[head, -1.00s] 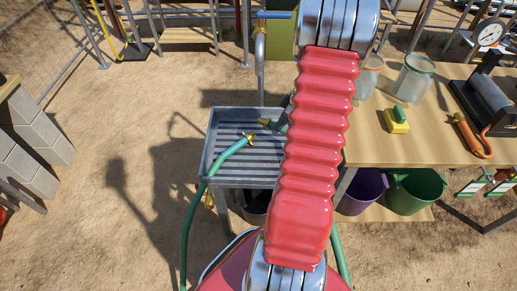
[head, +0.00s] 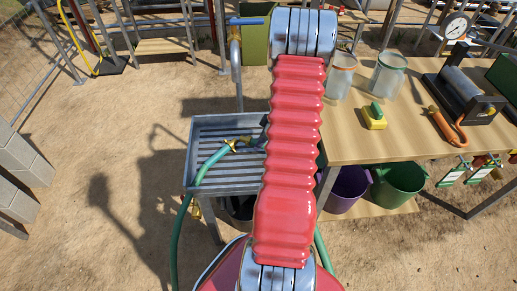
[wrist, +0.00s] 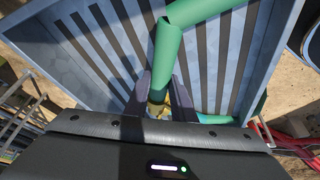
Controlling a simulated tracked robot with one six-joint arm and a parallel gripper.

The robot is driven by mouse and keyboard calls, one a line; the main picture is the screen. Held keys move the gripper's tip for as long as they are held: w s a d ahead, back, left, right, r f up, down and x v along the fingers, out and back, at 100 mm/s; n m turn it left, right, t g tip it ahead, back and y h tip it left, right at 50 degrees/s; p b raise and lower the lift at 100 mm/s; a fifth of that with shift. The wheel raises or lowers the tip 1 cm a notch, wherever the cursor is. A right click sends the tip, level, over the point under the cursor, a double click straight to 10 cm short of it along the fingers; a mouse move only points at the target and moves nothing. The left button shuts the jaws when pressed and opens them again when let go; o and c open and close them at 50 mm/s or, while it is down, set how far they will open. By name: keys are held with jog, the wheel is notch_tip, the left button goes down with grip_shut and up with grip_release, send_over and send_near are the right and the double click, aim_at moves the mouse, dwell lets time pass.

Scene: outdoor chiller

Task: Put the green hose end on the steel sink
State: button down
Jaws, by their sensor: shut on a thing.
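The green hose (head: 207,166) comes up over the left edge of the steel sink (head: 192,150) and bends across its slatted top, with a brass fitting (head: 232,145) over the slats. In the wrist view my gripper (wrist: 160,98) is shut on the green hose end (wrist: 166,58), with brass showing between the dark fingers. The slatted sink (wrist: 112,50) lies right below it. I cannot tell whether the hose end touches the slats. In the head view my red arm hides most of the gripper.
A wooden table (head: 400,135) stands right of the sink, with a yellow-green block (head: 374,118), jars (head: 388,72) and an orange-handled tool (head: 442,125). Purple (head: 346,190) and green (head: 398,185) buckets sit below. A tap pipe (head: 237,75) rises behind the sink. Ground at left is clear.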

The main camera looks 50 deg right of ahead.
jog(key=shift+f, duration=1.55)
jog(key=c, duration=1.5)
grip_release()
jog(key=v, duration=1.2)
jog(key=shift+r, duration=0.1)
